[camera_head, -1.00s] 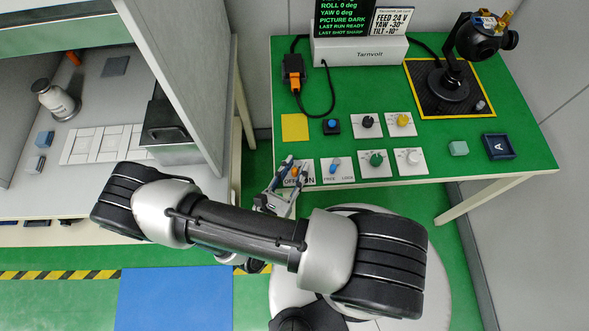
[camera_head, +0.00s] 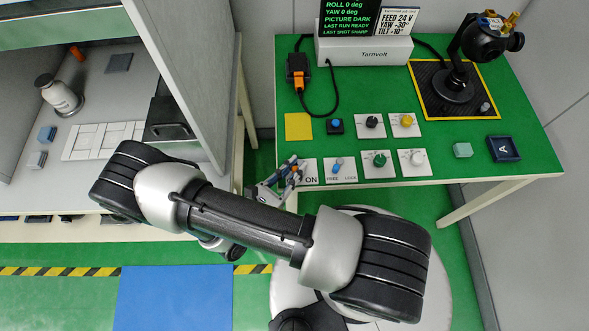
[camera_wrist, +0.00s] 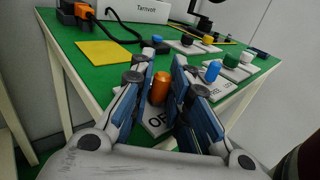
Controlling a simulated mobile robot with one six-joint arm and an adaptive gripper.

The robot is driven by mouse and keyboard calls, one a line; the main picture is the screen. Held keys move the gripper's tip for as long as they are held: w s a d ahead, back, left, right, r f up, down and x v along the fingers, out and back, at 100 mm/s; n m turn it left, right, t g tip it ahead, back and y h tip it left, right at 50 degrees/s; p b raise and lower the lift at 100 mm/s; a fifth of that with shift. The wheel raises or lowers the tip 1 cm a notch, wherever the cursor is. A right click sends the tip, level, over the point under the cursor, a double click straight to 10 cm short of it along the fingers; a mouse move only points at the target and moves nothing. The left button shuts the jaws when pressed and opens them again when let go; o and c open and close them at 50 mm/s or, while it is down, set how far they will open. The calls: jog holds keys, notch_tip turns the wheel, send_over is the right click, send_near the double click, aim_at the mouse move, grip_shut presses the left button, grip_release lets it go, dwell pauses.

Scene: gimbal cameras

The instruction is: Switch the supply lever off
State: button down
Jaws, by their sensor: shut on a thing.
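The supply lever is an orange knob (camera_wrist: 160,88) on a white plate with OFF and ON marks, at the front left of the green table. My gripper (camera_head: 292,172) is shut on it, with a blue-padded finger on each side in the wrist view (camera_wrist: 167,92). In the head view the ON mark (camera_head: 311,179) shows clear to the right of the fingers, and they cover the OFF side. In the wrist view part of the word OFF shows below the lever. The lever leans toward the OFF side.
Close to the right is a FREE/LOCK plate with a blue lever (camera_head: 337,164). A grey cabinet wall (camera_head: 190,80) stands to the left.

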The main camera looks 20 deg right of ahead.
jog(key=shift+s+d, duration=0.15)
jog(key=shift+d, duration=0.1)
jog(key=c, duration=1.6)
grip_release()
jog(key=shift+d, duration=0.1)
jog(key=shift+o, duration=0.2)
jog(key=shift+a, duration=0.2)
jog(key=shift+a, duration=0.25)
jog(key=v, duration=1.1)
jog(key=shift+s+a+r, duration=0.1)
